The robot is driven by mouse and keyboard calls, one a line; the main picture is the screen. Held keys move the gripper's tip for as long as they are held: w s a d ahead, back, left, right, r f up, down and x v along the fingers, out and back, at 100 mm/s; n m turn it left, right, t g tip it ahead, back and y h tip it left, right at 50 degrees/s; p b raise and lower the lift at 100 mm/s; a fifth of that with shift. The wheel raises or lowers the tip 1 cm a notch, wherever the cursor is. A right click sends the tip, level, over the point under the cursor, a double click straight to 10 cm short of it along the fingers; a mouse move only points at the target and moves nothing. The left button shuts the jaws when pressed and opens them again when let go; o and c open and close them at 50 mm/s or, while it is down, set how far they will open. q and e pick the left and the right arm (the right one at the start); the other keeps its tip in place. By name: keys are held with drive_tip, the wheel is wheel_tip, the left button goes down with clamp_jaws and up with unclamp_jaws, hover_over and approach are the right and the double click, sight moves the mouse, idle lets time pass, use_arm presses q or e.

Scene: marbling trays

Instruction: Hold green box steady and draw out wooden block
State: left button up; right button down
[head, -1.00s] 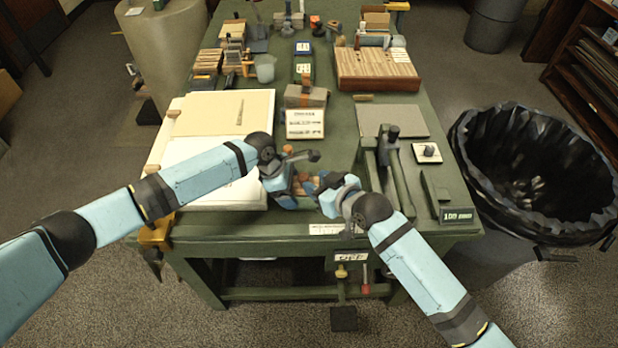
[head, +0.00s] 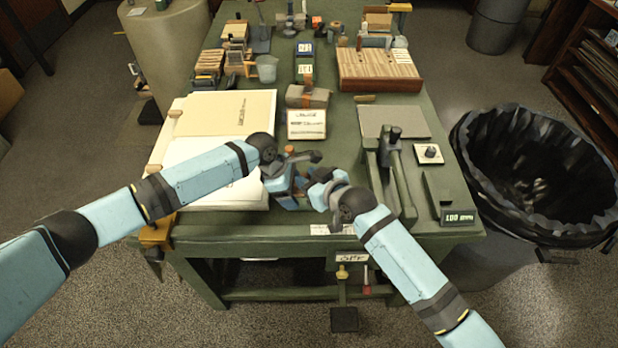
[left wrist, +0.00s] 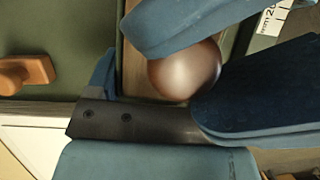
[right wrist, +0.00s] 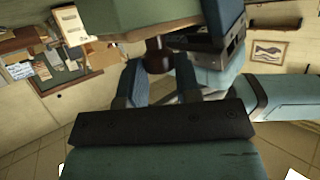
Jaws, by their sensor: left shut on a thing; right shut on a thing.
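My left gripper (head: 292,182) is low over the front middle of the bench. In the left wrist view its fingers (left wrist: 190,82) close around a round brown wooden knob (left wrist: 183,72). My right gripper (head: 322,186) is right beside it, almost touching in the head view. In the right wrist view its fingers (right wrist: 158,80) close on a dark brown knob (right wrist: 158,58) that sticks out from a pale green box-like body (right wrist: 140,18). The wooden block itself is mostly hidden by the grippers; I cannot tell how far out it is.
A small orange-brown piece (head: 289,150) stands just behind the left gripper. White sheets and a board (head: 210,175) lie to the left, a grey plate (head: 395,121) and a green clamp-like fixture (head: 402,185) to the right. A black-lined bin (head: 480,165) stands beyond the right edge.

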drive_tip(key=shift+r, duration=0.4)
idle(0.4)
drive_tip(key=shift+r, duration=0.8)
use_arm(q)
drive_tip(key=shift+s+a+f, duration=0.15)
drive_tip(key=shift+a+f, duration=0.15)
drive_tip(key=shift+f, duration=0.1)
use_arm(e)
drive_tip(key=shift+w+a+r, duration=0.1)
drive_tip(key=shift+w+r, duration=0.05)
drive_tip(key=shift+r, duration=1.45)
use_arm(q)
drive_tip(key=shift+o, duration=0.2)
drive_tip(key=shift+a, duration=0.1)
use_arm(e)
drive_tip(key=shift+r, duration=1.4)
use_arm(q)
drive_tip(key=shift+r, duration=0.2)
use_arm(e)
drive_tip(key=shift+f, duration=0.2)
use_arm(q)
drive_tip(key=o, duration=1)
drive_tip(key=shift+d+r, duration=0.1)
drive_tip(key=shift+d, duration=0.25)
use_arm(e)
drive_tip(key=shift+f, duration=0.2)
